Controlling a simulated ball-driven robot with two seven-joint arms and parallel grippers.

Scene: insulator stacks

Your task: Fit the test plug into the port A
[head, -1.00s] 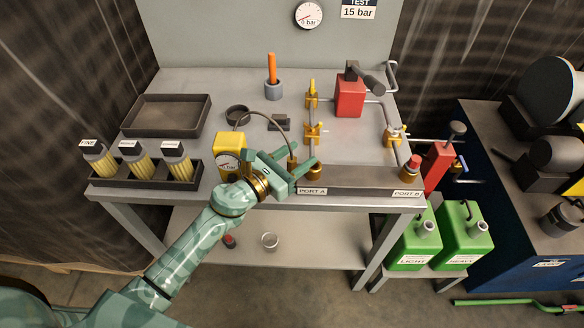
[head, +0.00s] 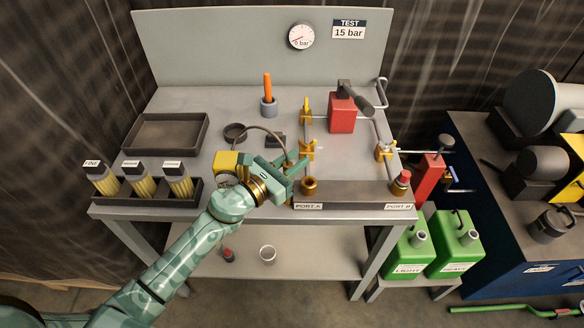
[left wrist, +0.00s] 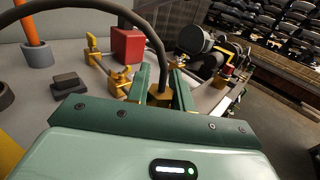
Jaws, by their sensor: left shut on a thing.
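My left gripper (head: 294,174) is shut on the test plug, at the end of a dark hose. In the left wrist view the brass plug (left wrist: 160,99) shows between the two fingers (left wrist: 162,90), with the hose rising from it. In the head view the fingers mostly hide the plug. Port A (head: 309,186) is a brass socket at the bench's front edge, above its label; its top is bare. The gripper is just left of and behind port A in the picture. I cannot tell the exact gap. My right gripper is not in view.
The yellow gauge box (head: 226,162) stands left of the gripper, partly hidden. Brass valves (head: 306,150) and a red block (head: 342,113) stand behind port A. Port B (head: 401,182) is at right with a red top. A filter rack (head: 145,187) is at left.

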